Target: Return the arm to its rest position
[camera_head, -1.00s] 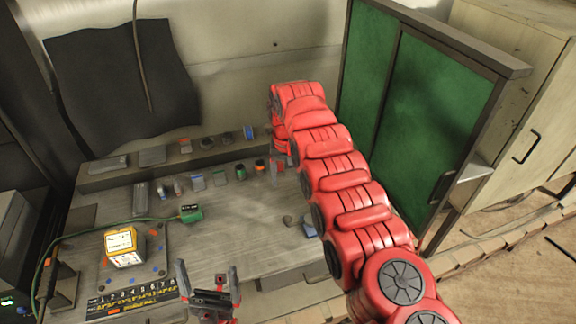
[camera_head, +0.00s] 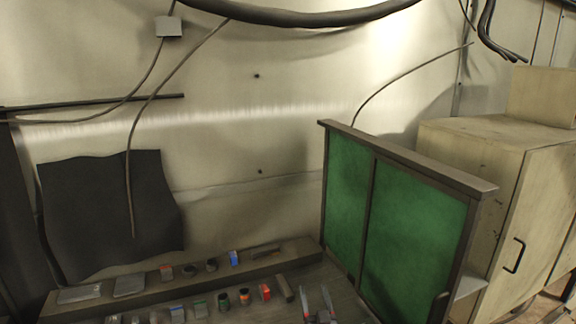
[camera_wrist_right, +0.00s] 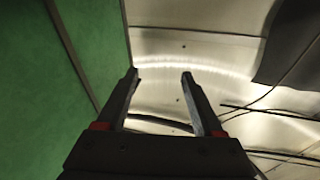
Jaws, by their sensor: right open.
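My right gripper (camera_head: 316,292) shows at the bottom edge of the head view, with only its two fingertips in sight, spread apart. In the right wrist view the right gripper (camera_wrist_right: 159,76) is open, with nothing between its fingers. It points at the pale wall, with the green cabinet (camera_wrist_right: 80,75) to the left. In the head view the tips are just left of the green-doored cabinet (camera_head: 415,225). The rest of my right arm is below the frame. My left gripper is not in view.
A bench shelf (camera_head: 215,266) with several small parts runs along the wall. More small parts stand on the bench in front. A dark cloth (camera_head: 85,215) hangs on the wall at left, cables hang above. A pale cupboard (camera_head: 500,160) stands at right.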

